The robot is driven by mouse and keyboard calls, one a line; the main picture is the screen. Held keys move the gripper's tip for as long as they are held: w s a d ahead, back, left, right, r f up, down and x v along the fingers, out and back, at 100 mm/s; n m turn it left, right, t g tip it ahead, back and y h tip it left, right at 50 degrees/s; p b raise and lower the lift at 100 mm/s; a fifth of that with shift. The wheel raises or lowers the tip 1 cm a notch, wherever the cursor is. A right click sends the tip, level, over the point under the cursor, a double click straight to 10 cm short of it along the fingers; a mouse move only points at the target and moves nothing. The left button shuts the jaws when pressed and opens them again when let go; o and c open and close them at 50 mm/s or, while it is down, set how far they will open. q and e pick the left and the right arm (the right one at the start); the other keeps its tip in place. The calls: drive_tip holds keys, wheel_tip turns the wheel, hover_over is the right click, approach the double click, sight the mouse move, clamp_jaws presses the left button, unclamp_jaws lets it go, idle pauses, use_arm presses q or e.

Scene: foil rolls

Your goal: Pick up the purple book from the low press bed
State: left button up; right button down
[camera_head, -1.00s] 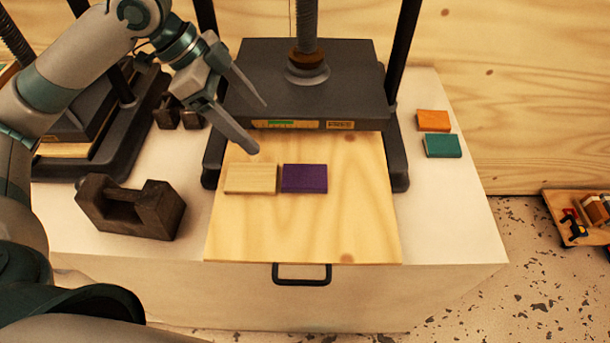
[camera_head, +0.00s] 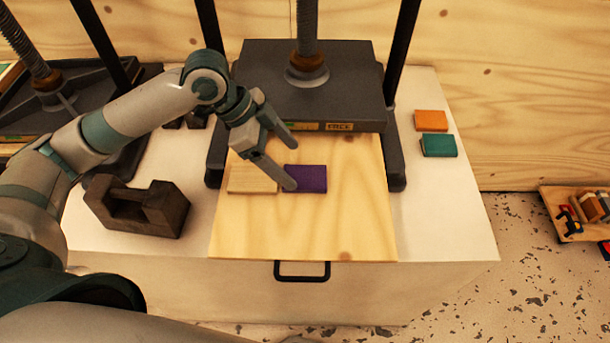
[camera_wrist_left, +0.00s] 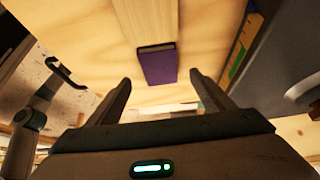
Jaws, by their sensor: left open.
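The purple book (camera_head: 307,180) lies flat on the pale wooden press bed (camera_head: 320,228), in front of the dark press plate. A cream wooden block (camera_head: 252,179) lies close to its left. My left gripper (camera_head: 292,166) is open and empty, above the bed at the book's upper left, with a fingertip covering part of the book's left edge in the head view. In the left wrist view the book (camera_wrist_left: 158,65) shows ahead, roughly between the two open fingers (camera_wrist_left: 160,80) and beyond their tips. My right gripper is out of view.
The press plate (camera_head: 310,85) and its dark posts stand behind the bed. A dark iron weight (camera_head: 138,207) sits at left. Orange (camera_head: 431,121) and green (camera_head: 439,145) books lie at right. A black handle (camera_head: 302,271) is at the front. The bed's right part is clear.

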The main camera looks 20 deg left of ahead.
sight(303, 176)
use_arm(q)
drive_tip(key=shift+f, duration=0.1)
drive_tip(key=shift+d+f+p, duration=0.3)
drive_tip(key=shift+f+p, duration=0.15)
drive_tip(key=shift+p, duration=0.15)
drive_tip(key=p+x, duration=0.1)
drive_tip(key=x, duration=0.2)
drive_tip(key=shift+w+d+f, duration=0.1)
drive_tip(key=shift+d+f, duration=0.05)
drive_tip(key=shift+f, duration=0.35)
drive_tip(key=c, duration=1.2)
drive_tip(key=shift+r, duration=0.15)
